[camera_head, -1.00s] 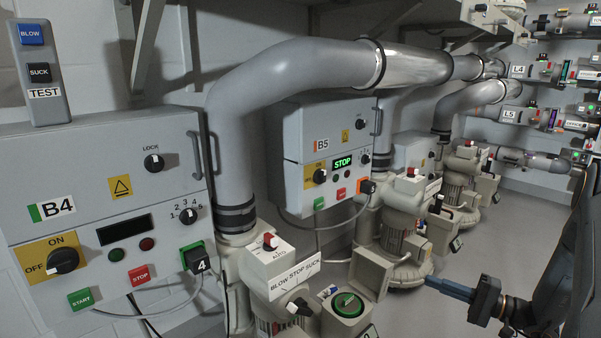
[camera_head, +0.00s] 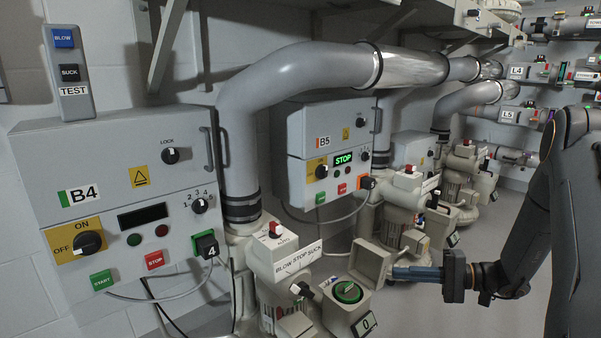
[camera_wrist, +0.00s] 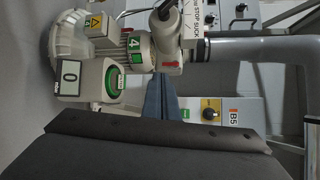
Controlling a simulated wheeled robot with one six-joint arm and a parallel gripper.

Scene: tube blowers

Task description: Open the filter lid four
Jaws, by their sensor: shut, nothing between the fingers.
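The filter box of blower four (camera_head: 345,312) is beige, with a green round knob (camera_head: 348,292) inside its open top. Its beige square lid (camera_head: 370,262) stands raised at the back right edge of the box. My gripper (camera_head: 395,272) has shut blue fingers pointing left, with the tips right beside the lid's right edge. I cannot tell whether they touch it. In the wrist view, the fingers (camera_wrist: 160,98) are together and empty. The green knob (camera_wrist: 114,82) and a green "4" label (camera_wrist: 134,42) show to their left; the lid is not clear there.
The B4 control box (camera_head: 100,200) hangs on the wall at left, the B5 box (camera_head: 330,140) behind. Other blowers stand behind; floor at right is clear.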

